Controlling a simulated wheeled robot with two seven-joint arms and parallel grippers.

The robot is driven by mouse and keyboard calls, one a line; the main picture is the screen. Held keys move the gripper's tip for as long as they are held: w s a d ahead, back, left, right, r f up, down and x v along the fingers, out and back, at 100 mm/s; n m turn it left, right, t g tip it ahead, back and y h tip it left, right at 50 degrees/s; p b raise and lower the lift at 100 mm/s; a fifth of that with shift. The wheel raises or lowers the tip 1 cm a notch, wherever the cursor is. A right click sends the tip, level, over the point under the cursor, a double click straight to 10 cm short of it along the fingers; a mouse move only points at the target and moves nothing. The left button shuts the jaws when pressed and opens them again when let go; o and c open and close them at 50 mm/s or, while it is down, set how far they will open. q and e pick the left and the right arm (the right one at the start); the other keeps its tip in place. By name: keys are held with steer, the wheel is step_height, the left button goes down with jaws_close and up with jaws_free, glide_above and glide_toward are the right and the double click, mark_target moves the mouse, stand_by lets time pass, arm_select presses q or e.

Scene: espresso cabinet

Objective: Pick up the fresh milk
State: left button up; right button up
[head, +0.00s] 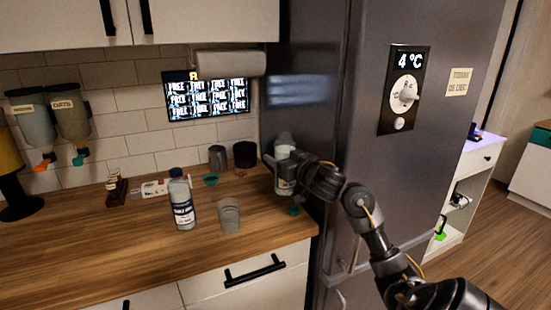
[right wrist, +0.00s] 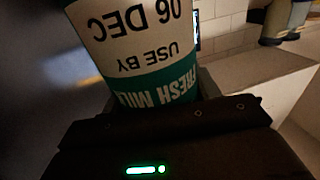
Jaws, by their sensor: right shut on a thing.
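The fresh milk (head: 284,153) is a white bottle with a grey cap at the right end of the counter, close beside the fridge. My right gripper (head: 291,169) is shut around its middle, with the arm reaching in from the right. In the right wrist view the milk (right wrist: 140,42) fills the space between the fingers. Its label reads FRESH MILK and USE BY 06 DEC, upside down in that picture. The bottle looks upright; I cannot tell whether its base touches the counter. My left gripper is not in view.
A blue-capped bottle (head: 182,203) and a grey cup (head: 229,216) stand on the wooden counter (head: 110,245). Dark canisters (head: 245,154) stand behind. The grey fridge (head: 345,100) rises to the right, with a dial panel (head: 404,90) and a date note (head: 459,82).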

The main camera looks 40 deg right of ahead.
steer(key=shift+s+r, duration=0.3)
steer(key=shift+s, duration=0.25)
steer(key=shift+s+r, duration=0.25)
steer(key=shift+s, duration=0.25)
steer(key=shift+s+r, duration=0.1)
